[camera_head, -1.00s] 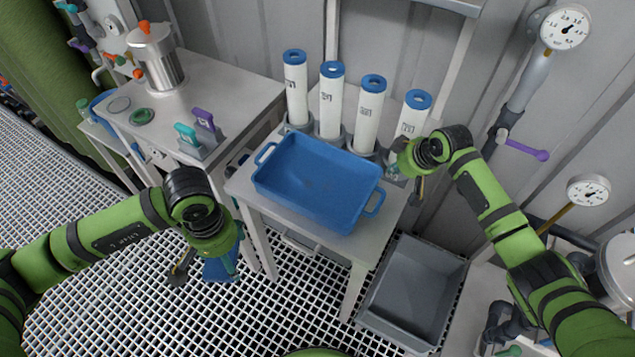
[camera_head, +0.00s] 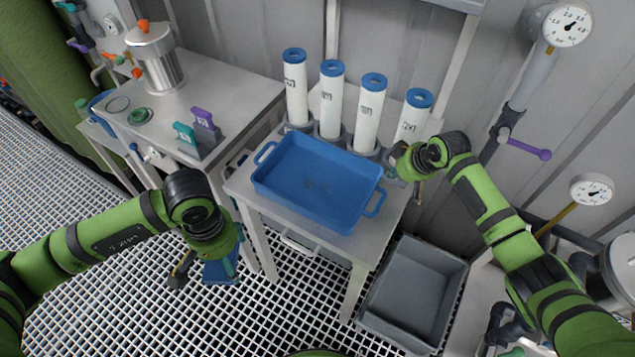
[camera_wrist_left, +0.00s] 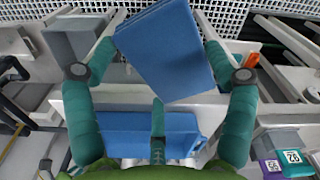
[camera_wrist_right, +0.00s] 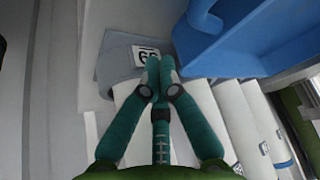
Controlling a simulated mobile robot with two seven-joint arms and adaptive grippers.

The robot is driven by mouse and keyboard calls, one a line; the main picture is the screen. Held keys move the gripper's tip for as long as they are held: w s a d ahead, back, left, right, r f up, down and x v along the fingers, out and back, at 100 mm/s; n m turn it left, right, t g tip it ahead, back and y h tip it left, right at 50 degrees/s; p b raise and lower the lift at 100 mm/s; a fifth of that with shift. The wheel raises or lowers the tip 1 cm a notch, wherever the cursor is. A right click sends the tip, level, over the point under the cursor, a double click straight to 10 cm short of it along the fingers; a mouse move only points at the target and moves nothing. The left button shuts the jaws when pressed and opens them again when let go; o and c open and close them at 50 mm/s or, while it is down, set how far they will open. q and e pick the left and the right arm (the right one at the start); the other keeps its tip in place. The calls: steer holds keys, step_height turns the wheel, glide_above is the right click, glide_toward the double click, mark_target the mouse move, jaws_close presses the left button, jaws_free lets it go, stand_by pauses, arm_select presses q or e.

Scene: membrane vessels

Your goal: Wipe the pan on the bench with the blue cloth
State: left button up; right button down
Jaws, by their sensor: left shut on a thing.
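The blue pan (camera_head: 277,193) lies on the pale bench (camera_head: 243,187), with small dark marks on its floor. My left gripper (camera_head: 207,268) is shut on the folded blue cloth (camera_head: 222,272). It holds the cloth over the grating, left of the bench and below its top. In the left wrist view the cloth (camera_wrist_left: 168,50) sits between the two teal fingers. My right gripper (camera_head: 410,180) is beside the pan's right end, near the rightmost white cylinder. In the right wrist view its fingertips (camera_wrist_right: 158,63) meet, with nothing visible between them.
Several blue-capped white cylinders (camera_head: 331,100) stand in holders behind the pan. A grey bin (camera_head: 416,290) is on the floor right of the bench. A left-hand table (camera_head: 230,95) carries a steel canister (camera_head: 157,60) and teal and purple handled items. A pipe with a purple lever (camera_head: 530,149) is at right.

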mark_target(386, 183)
arm_select(q)
steer(key=shift+f+b, duration=0.85)
steer(key=shift+f, duration=0.05)
arm_select(e)
steer(key=shift+f, duration=1.55)
arm_select(q)
steer(key=shift+r, duration=0.15)
arm_select(e)
steer(key=shift+r, duration=0.15)
arm_select(q)
step_height(386, 183, up, 6)
steer(key=p, duration=0.6)
steer(key=shift+r+p, duration=0.2)
steer(key=shift+p, duration=0.15)
arm_select(e)
step_height(386, 183, up, 6)
steer(key=shift+f, duration=0.1)
arm_select(q)
steer(key=shift+f, duration=0.1)
